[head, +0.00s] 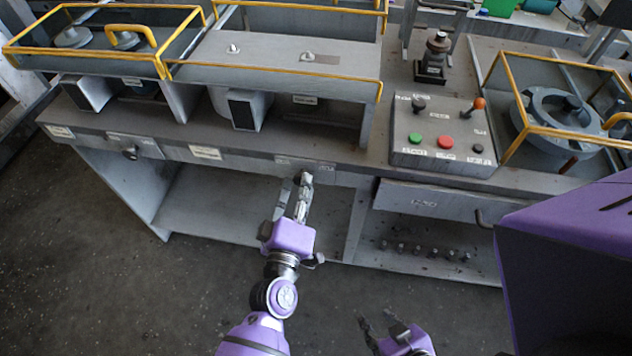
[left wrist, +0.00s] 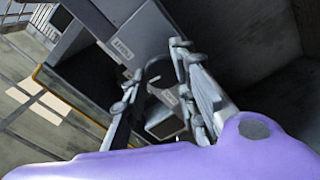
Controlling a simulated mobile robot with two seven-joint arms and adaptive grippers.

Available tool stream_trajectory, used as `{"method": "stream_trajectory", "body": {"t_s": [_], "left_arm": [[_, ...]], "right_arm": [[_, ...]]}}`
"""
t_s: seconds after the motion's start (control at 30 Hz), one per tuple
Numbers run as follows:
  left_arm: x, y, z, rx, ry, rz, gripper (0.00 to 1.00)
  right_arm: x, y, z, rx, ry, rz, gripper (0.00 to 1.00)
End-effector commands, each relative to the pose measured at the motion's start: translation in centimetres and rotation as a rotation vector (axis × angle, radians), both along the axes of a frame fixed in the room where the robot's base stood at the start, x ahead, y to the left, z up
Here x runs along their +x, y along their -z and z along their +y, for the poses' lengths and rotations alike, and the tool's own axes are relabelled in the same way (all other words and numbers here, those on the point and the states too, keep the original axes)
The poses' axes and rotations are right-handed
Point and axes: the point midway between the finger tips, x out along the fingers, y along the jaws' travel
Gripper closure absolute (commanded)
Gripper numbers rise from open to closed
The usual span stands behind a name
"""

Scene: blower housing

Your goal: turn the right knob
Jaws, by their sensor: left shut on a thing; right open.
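The right knob (head: 303,176) is a small dark knob on the front edge of the grey bench. My left gripper (head: 301,186) reaches up to it from below, with its fingertips at the knob and partly covering it. In the left wrist view the two fingers of my left gripper (left wrist: 157,90) stand either side of a dark rounded part, and the gripper is shut on it. Whether the knob is turned cannot be seen. My right gripper (head: 385,333) is open and empty, low in the head view, away from the bench.
A left knob (head: 130,153) sits further left on the same edge. A control panel (head: 441,134) with coloured buttons stands on the bench at right. Yellow-railed housings (head: 280,70) are behind. A drawer (head: 430,201) is right of the knob; open shelf space lies below.

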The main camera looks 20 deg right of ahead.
Motion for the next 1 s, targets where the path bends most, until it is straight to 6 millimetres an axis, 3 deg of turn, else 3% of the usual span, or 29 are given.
{"method": "stream_trajectory", "body": {"t_s": [0.33, 0.9, 0.93, 1.0], "left_arm": [[-0.05, -0.64, -0.38, -0.136, 0.007, 0.080, 1.00], [0.09, -0.97, -0.35, -0.165, 0.005, 0.093, 1.00], [0.11, -0.98, -0.35, -0.165, 0.005, 0.093, 0.72], [0.11, -0.98, -0.34, -0.165, 0.005, 0.093, 0.63]], "right_arm": [[0.06, 0.31, 0.01, 0.000, -0.002, 0.001, 0.60], [0.10, 0.32, 0.04, 0.000, 0.000, 0.001, 0.60], [0.10, 0.32, 0.04, 0.000, 0.000, 0.001, 0.60], [0.14, 0.31, 0.05, 0.000, 0.000, 0.000, 0.60]]}}
